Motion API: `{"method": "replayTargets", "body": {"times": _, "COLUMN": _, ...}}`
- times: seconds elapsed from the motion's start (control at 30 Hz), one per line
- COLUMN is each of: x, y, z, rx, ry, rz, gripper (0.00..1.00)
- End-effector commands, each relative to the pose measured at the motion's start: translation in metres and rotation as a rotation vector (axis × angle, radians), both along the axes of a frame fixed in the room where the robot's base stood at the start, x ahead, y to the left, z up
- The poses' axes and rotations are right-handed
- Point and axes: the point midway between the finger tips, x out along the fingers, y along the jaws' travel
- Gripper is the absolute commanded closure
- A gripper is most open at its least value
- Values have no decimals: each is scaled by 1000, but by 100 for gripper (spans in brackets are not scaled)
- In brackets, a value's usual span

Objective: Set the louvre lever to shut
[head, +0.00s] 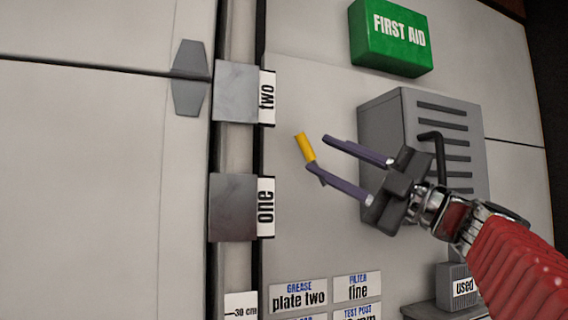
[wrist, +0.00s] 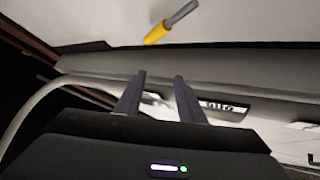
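A lever with a yellow grip (head: 304,147) and a grey shaft stands by the wall panel in the head view, its grip tilted up to the left. I take it for the louvre lever; no shut marking is readable. It also shows at the top of the wrist view (wrist: 158,34), with its grey shaft running up to the right. My gripper (head: 318,154) is open and empty, its two purple-grey fingers apart. In the wrist view the yellow grip lies beyond the fingertips (wrist: 159,76), not between them. In the head view the lower finger overlaps the shaft's lower end; contact cannot be told.
A grey louvred box (head: 385,112) is behind my gripper, with a dark bent bar in front. A green first aid box (head: 390,38) is above. Plates labelled two (head: 237,91) and one (head: 233,207) stick out at left. Label cards (head: 298,293) are below.

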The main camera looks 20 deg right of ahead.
Motion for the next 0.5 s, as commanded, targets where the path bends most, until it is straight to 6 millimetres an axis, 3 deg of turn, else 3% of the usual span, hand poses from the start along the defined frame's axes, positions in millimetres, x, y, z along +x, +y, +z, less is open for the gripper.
{"method": "replayTargets", "body": {"times": 0.5, "x": -5, "y": -2, "z": -5, "rx": 0, "ry": 0, "rz": 0, "gripper": 64}}
